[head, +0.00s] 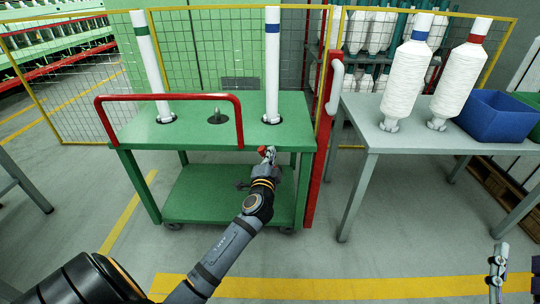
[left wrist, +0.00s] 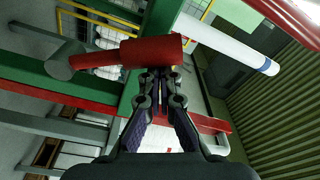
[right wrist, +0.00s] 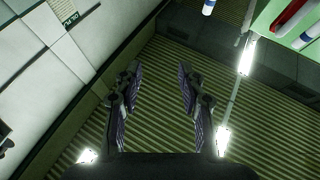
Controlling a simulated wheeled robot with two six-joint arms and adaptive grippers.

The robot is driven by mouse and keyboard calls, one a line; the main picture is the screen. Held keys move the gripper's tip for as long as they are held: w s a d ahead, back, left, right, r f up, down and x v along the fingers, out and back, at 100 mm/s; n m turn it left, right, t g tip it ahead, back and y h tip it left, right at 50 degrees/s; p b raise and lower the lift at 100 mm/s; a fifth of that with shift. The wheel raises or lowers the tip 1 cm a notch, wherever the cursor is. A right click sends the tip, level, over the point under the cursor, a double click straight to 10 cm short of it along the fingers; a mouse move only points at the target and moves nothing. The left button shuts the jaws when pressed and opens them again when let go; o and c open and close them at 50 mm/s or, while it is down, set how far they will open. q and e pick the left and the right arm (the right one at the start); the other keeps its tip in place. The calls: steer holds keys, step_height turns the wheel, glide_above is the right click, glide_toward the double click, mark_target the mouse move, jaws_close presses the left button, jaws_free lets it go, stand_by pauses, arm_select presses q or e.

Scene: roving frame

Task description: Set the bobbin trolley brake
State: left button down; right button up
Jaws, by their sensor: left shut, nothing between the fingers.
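The green bobbin trolley (head: 190,140) stands ahead in the head view, with a red push bar (head: 170,97) along its near side. A small red piece (head: 262,149) shows at its front edge, right at my left gripper (head: 268,156). In the left wrist view a red cylindrical grip (left wrist: 130,54), with a grey round end, lies across just beyond the fingertips of my left gripper (left wrist: 157,76). That gripper is shut and empty; I cannot tell whether it touches the grip. My right gripper (head: 497,265) is low at the right edge, and its fingers (right wrist: 160,80) are apart and empty.
Two white tubes (head: 146,55) (head: 272,50) stand on the trolley top. A red post (head: 323,140) rises at its right corner. A grey table (head: 420,140) at the right holds two wound bobbins (head: 405,85) (head: 460,80) and a blue bin (head: 495,115). Yellow-framed mesh stands behind.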

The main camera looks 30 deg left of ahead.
steer(key=shift+s+r+t, duration=0.25)
steer(key=shift+r+t, duration=0.05)
steer(key=shift+r, duration=0.15)
arm_select(q)
steer(key=shift+a, duration=0.1)
